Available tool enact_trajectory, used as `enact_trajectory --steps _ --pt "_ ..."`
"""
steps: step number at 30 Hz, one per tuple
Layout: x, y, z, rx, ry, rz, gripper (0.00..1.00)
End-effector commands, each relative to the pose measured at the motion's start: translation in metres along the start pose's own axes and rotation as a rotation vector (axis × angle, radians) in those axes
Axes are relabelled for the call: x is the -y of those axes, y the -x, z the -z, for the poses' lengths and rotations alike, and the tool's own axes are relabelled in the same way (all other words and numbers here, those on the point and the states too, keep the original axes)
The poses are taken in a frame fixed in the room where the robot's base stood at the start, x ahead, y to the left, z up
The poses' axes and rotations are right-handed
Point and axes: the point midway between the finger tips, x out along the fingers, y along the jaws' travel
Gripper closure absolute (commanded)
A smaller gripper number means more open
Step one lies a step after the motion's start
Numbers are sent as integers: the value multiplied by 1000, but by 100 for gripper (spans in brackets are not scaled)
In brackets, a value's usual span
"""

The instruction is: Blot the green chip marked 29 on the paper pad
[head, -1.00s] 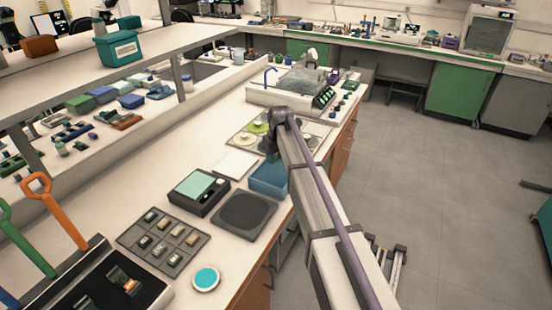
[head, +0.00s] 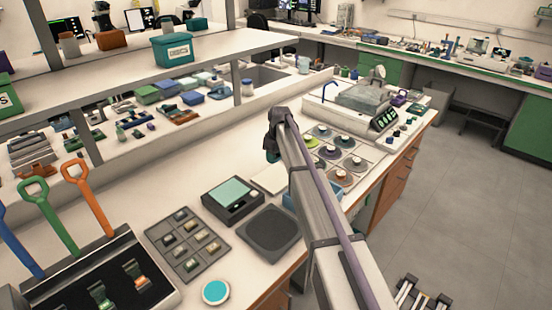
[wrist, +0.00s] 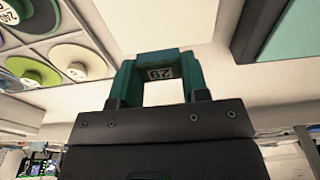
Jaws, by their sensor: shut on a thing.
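My gripper (wrist: 160,75) is shut on the green chip (wrist: 161,66), whose white label showing 29 appears turned over in the wrist view. In the head view my gripper (head: 272,152) is above the counter, beside the far end of the white paper pad (head: 268,179). The pad also shows in the wrist view (wrist: 168,22), beyond the fingertips. The chip looks held above the counter, apart from the pad. In the head view the chip cannot be made out, and my arm hides part of the pad.
A tray (head: 308,165) of round dishes stands to the right of my arm. A black device (head: 233,199) with a pale green screen is left of the pad. A dark square plate (head: 270,233) and a chip tray (head: 188,245) lie nearer. A shelf (head: 185,50) overhangs at left.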

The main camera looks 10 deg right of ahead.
Motion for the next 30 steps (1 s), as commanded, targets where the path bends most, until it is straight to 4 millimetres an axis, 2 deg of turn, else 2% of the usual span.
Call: enact_trajectory --steps 7,18,30 --pt "0 -13 -2 0 3 0 82" --pt "0 -67 -9 0 2 -1 82" --pt "0 -69 -9 0 2 -1 82"
